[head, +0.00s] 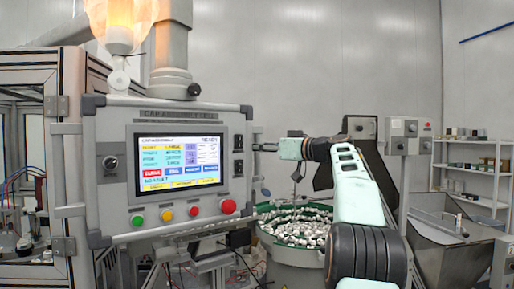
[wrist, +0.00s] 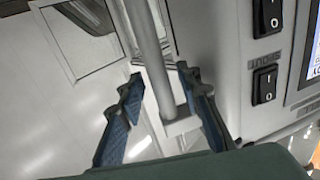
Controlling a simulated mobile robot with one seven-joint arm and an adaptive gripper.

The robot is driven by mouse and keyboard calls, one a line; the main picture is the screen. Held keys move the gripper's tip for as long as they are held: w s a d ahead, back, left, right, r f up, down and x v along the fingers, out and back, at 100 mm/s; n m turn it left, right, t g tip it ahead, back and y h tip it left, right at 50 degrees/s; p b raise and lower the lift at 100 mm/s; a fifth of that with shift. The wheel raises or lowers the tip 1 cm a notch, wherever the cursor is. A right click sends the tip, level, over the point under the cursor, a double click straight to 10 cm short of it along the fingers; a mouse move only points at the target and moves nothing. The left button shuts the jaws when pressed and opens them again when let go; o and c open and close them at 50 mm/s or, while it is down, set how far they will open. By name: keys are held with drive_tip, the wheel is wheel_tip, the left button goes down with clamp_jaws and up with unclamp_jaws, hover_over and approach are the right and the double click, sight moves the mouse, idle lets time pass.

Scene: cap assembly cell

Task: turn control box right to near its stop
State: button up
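The control box (head: 112,195) is a grey panel with a lit screen (head: 178,158), shown at the left of the head view. A grey bar handle (wrist: 148,45) stands off its right edge. My gripper (head: 266,147) reaches in from the right to this edge. In the wrist view my gripper (wrist: 163,88) is open, with its two blue-padded fingers on either side of the bar.
Two black rocker switches (wrist: 265,84) sit on the box close to the handle. A round bin of white caps (head: 300,230) stands below my arm. A steel hopper (head: 450,250) and shelves (head: 470,170) are at the right. A framed machine (head: 30,90) is at the left.

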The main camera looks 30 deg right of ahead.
drive_tip(key=v, duration=1.2)
